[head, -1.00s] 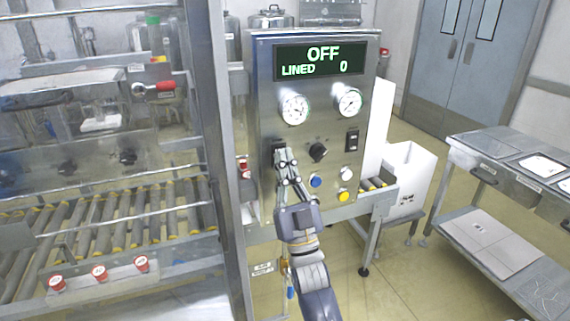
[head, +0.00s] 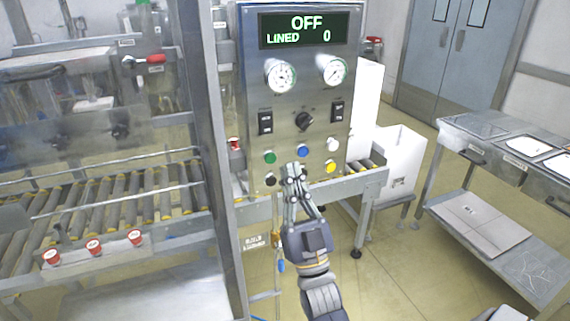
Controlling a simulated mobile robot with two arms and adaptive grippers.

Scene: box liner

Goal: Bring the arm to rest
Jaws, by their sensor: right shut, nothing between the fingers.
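My right gripper (head: 294,172) is in the middle of the head view, its fingers pointing up at the lower part of a steel control panel (head: 262,95). It is shut and empty, in front of the button rows. I cannot tell whether it touches the panel. The panel's display (head: 303,29) reads OFF and LINED 0. Green (head: 270,157), blue (head: 303,151), white (head: 333,144) and yellow (head: 330,166) buttons sit below. My left gripper is not in view.
A roller conveyor (head: 95,195) with red buttons (head: 94,247) stands left behind a metal post (head: 207,150). A white box (head: 398,160) stands right of the panel. A steel table (head: 480,150) with trays is at the right. Floor (head: 400,265) between them is open.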

